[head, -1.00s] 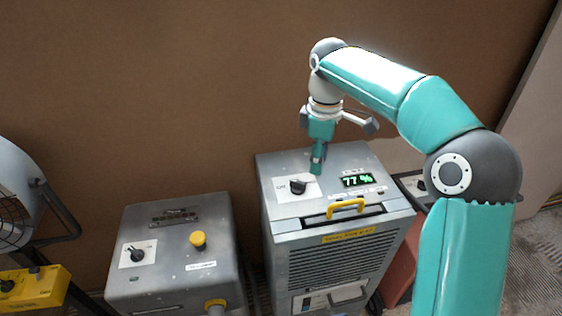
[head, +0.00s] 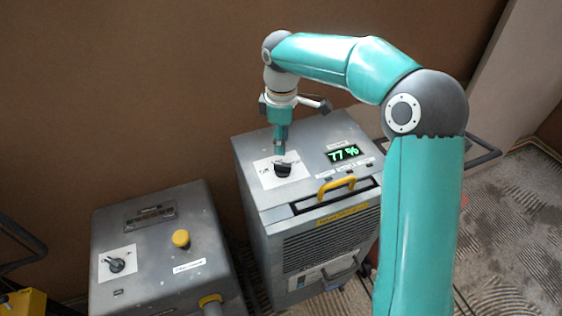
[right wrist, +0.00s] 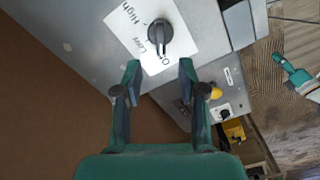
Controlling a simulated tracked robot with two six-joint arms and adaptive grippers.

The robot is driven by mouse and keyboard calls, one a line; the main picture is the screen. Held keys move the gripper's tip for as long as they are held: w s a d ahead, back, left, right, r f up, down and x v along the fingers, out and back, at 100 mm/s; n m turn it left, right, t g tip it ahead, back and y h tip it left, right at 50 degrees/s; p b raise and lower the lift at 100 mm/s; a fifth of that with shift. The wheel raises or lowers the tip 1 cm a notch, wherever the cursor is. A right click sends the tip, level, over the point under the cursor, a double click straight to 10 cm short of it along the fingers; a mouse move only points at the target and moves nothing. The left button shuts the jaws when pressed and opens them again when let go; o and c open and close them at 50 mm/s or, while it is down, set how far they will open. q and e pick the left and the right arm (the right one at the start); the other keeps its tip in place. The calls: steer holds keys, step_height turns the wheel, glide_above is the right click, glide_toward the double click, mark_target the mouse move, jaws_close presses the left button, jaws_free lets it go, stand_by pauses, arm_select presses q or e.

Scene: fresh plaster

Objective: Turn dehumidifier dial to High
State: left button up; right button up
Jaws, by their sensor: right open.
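The dehumidifier (head: 262,215) is a grey box with a green 77 % display (head: 343,154) on top. Its black dial (head: 283,170) sits on a white label plate. In the right wrist view the dial (right wrist: 160,33) shows beside the words High and Low and a partly hidden word starting with O; its bar's lower end lies near that O. My right gripper (head: 279,151) points down at the dial in the head view. In the wrist view its fingers (right wrist: 160,70) are open, empty and apart from the dial. A small teal part at right looks like my left gripper (right wrist: 290,70).
A second grey machine (head: 160,245) stands left, with its own black dial (head: 117,265) and a yellow button (head: 181,239). A brown wall (head: 130,90) stands close behind. Ridged floor is open at right.

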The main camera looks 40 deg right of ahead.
mark_target(281, 164)
step_height(281, 164, down, 8)
steer(key=shift+f, duration=0.1)
stand_by(0.4)
jaws_close()
